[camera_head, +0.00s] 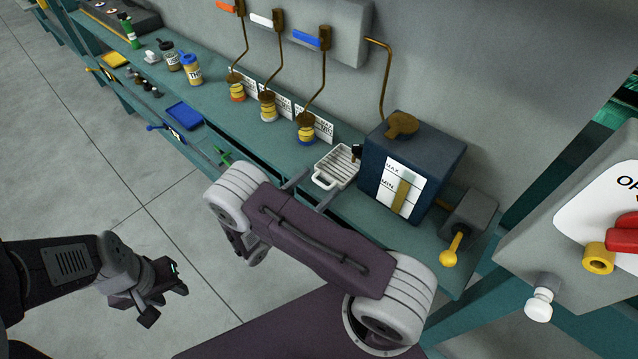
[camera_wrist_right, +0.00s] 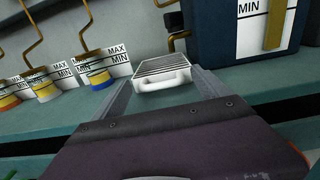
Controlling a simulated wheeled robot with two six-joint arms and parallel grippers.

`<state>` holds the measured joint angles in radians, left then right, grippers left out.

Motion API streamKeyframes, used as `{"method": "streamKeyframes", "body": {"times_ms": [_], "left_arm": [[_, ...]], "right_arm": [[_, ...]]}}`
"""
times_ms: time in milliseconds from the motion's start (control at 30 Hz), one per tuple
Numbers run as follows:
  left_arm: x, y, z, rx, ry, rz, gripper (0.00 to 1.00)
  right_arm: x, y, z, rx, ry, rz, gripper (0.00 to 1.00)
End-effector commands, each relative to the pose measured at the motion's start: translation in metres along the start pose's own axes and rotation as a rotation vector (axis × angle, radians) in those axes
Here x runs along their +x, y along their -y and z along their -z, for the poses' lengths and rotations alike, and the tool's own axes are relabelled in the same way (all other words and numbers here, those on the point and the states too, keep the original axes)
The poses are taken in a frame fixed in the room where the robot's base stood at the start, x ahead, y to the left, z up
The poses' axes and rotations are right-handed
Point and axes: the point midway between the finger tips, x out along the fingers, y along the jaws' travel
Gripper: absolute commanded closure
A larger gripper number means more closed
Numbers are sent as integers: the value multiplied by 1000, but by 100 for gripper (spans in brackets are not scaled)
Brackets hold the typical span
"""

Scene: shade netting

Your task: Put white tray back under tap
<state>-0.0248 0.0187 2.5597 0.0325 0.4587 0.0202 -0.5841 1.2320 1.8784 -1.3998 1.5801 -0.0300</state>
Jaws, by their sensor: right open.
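The white ribbed tray (camera_head: 345,160) with a front handle lies on the green bench, left of the dark blue tank. In the right wrist view the tray (camera_wrist_right: 160,70) is straight ahead, beyond my fingertips. My right gripper (camera_wrist_right: 165,88) is open, with one finger to each side of the tray's handle. No grip on the tray shows. In the head view my right arm hides part of this gripper. My left gripper (camera_head: 166,297) hangs empty over the floor, away from the bench; its jaw opening is unclear. Brown tap pipes (camera_head: 323,75) come down from the wall panel.
The dark blue tank (camera_head: 440,155) with a MAX/MIN gauge stands close right of the tray. Several small jars (camera_head: 306,131) with MAX/MIN cards stand under the pipes to the left. A yellow-knobbed lever (camera_head: 453,245) juts out right of the tank. A blue tray (camera_head: 184,116) lies farther left.

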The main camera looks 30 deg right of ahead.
Motion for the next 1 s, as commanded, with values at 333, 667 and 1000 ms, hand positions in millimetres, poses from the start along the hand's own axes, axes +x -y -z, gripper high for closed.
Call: {"method": "streamKeyframes", "body": {"times_ms": [333,667,1000], "left_arm": [[26,0,-3,0,1,0,64],[30,1,-3,0,1,0,64],[30,1,-3,0,1,0,64]], "right_arm": [[-84,-1,4,4,-2,-5,14],[-110,0,1,-1,-1,0,14],[-110,0,1,0,0,0,14]]}}
